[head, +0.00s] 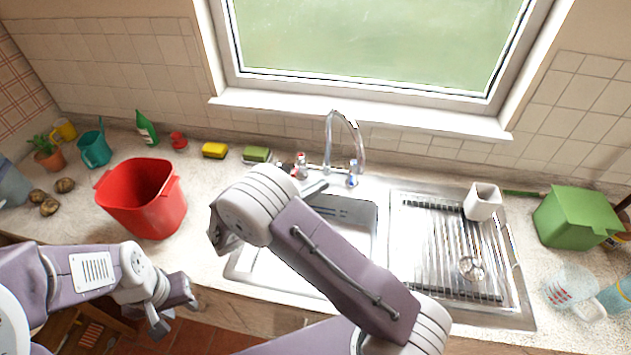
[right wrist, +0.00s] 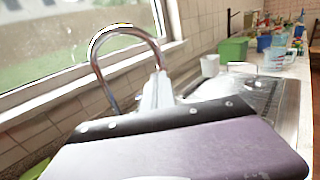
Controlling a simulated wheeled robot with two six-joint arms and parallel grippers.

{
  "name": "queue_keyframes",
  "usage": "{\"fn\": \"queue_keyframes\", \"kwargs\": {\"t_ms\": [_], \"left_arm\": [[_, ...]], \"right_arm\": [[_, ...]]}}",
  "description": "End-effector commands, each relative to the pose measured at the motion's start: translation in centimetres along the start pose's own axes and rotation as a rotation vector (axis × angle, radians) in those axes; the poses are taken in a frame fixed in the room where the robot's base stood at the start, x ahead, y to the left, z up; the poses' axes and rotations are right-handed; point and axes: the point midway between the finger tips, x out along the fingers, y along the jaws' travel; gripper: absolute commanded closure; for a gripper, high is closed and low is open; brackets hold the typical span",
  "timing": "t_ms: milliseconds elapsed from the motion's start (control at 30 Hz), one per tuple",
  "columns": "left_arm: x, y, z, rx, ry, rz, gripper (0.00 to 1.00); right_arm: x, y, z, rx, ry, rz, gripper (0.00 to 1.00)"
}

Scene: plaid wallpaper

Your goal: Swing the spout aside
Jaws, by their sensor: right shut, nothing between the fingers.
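The chrome spout (head: 345,114) arches up behind the sink, between a red-marked tap (head: 301,166) and a blue-marked tap (head: 352,177). Its free end hangs to the right in the head view. The spout (right wrist: 122,29) is large in the right wrist view. My right gripper (right wrist: 156,92) is shut and empty, with its tips close to the spout's free end; I cannot tell whether they touch. In the head view my right arm hides most of that gripper and part of the sink basin (head: 345,208). My left gripper (head: 172,308) hangs open and empty in front of the counter.
A ribbed drainer (head: 397,220) with a white cup (head: 482,201) is right of the basin. A green box (head: 575,216) stands further right. A red bucket (head: 150,212) stands left; sponges (head: 214,150) and a green bottle (head: 146,130) are along the wall. The window sill (head: 380,118) is behind the spout.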

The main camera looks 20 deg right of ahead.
Motion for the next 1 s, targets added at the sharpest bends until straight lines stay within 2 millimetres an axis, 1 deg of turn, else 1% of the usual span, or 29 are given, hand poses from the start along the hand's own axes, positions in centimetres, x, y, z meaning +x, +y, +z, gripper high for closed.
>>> {"fn": "queue_keyframes", "kwargs": {"t_ms": [33,200,400,500,600,933,1000], "left_arm": [[-0.8,0.0,-0.1,0.0,0.0,0.0,0.64],[-2.0,0.0,-0.2,0.0,0.0,0.0,0.64],[-3.4,0.1,-0.4,0.0,0.0,0.0,0.64],[-3.7,0.1,-0.4,0.0,0.0,0.0,0.64],[-3.8,0.1,-0.4,0.0,0.0,0.0,0.64],[-3.7,0.1,-0.4,0.0,0.0,0.0,0.64],[-3.7,0.1,-0.4,0.0,0.0,0.0,0.64]], "right_arm": [[1.2,-0.1,0.4,-0.004,0.001,-0.005,1.0],[4.9,-0.1,0.4,-0.002,0.001,-0.006,1.0],[8.4,-0.1,0.3,-0.002,0.002,-0.003,1.0],[9.3,-0.1,0.2,-0.001,0.002,-0.002,1.0],[9.8,-0.1,0.1,0.0,0.003,-0.001,1.0],[10.0,-0.1,-0.1,0.0,0.003,-0.001,1.0],[10.3,-0.2,0.0,0.0,0.002,-0.002,1.0]]}}
